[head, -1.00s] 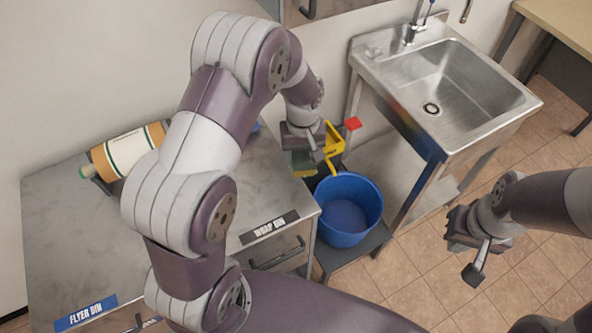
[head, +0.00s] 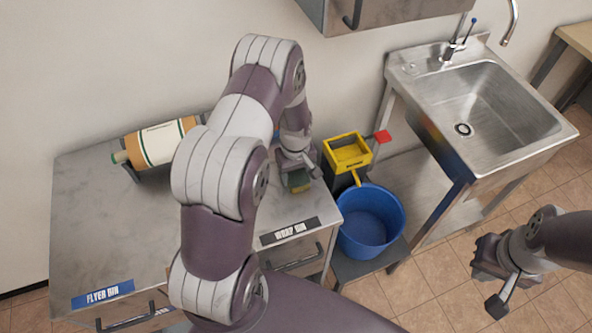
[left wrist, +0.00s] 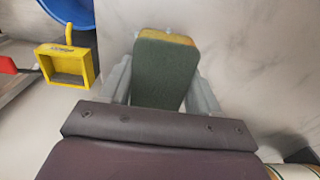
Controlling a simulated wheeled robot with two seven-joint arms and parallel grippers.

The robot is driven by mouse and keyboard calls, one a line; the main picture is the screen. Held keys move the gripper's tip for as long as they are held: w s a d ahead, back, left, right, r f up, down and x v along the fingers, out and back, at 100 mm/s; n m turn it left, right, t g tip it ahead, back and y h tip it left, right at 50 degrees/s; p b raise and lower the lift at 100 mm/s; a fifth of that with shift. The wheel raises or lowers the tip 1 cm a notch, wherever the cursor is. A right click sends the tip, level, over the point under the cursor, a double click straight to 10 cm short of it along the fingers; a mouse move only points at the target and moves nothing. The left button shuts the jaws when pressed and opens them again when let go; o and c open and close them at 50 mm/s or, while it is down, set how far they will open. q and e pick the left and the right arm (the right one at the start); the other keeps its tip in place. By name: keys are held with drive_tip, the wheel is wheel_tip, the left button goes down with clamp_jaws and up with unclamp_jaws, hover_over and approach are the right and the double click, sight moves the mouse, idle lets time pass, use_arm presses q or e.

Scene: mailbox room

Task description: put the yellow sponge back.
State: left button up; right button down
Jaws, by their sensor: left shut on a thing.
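The yellow sponge (head: 298,180) has a dark green face and is held by my left gripper (head: 298,174), which is shut on it. In the left wrist view the sponge (left wrist: 165,70) sits between the two grey fingers, green side toward the camera, with a yellow edge at its far end. It is over the grey counter top (head: 100,215), near its right edge; I cannot tell whether it touches the surface. My right gripper (head: 493,283) hangs empty over the floor at the right, and its jaw opening is unclear.
A steel sink (head: 490,110) is at the right. A large bottle (head: 160,143) lies on a stand at the back left. The counter's front left is clear.

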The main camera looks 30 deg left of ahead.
sight(296, 173)
use_arm(q)
drive_tip(key=shift+w, duration=0.1)
drive_tip(key=shift+f, duration=0.2)
drive_tip(key=o, duration=1.1)
drive_tip(key=shift+r, duration=0.1)
drive_tip(key=shift+r, duration=0.25)
wheel_tip(296, 173, up, 12)
drive_tip(key=b, duration=0.2)
drive_tip(key=s+d+r+m, duration=0.1)
drive_tip(key=s+d+m, duration=0.1)
drive_tip(key=s+m, duration=0.1)
drive_tip(key=s+d+r+m+t, duration=0.1)
drive_tip(key=s+d+r+m, duration=0.1)
drive_tip(key=s, duration=0.4)
drive_tip(key=s+d+r+m, duration=0.2)
drive_tip(key=s+d+m, duration=0.2)
drive_tip(key=m, duration=0.1)
drive_tip(key=shift+s+d, duration=0.1)
drive_tip(key=shift+s, duration=0.2)
